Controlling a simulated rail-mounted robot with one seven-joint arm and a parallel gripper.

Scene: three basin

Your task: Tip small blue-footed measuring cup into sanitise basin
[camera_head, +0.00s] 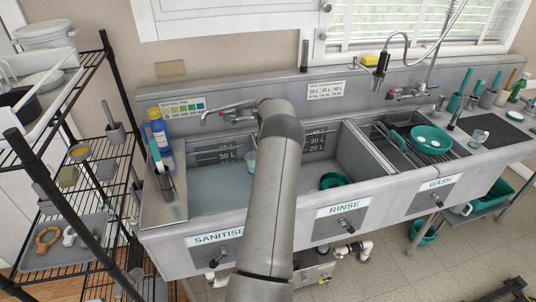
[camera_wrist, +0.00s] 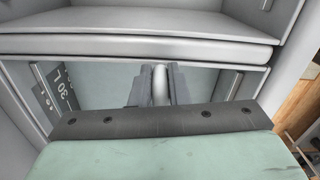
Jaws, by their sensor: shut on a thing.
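My gripper (camera_wrist: 160,92) is shut on a pale, rounded thing (camera_wrist: 160,80) in the wrist view, which I take to be the measuring cup; only a small part shows between the fingers. In the head view my arm hides the gripper. A small pale bluish cup (camera_head: 251,161) shows just left of my arm, over the right part of the sanitise basin (camera_head: 203,201); its foot and tilt are not clear. The basin holds pale greenish liquid, also below the gripper in the wrist view.
The rinse basin (camera_head: 355,185) holds a dark green bowl (camera_head: 332,181). A faucet (camera_head: 232,114) juts over the back rim. A wire shelf (camera_head: 75,165) stands close at left.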

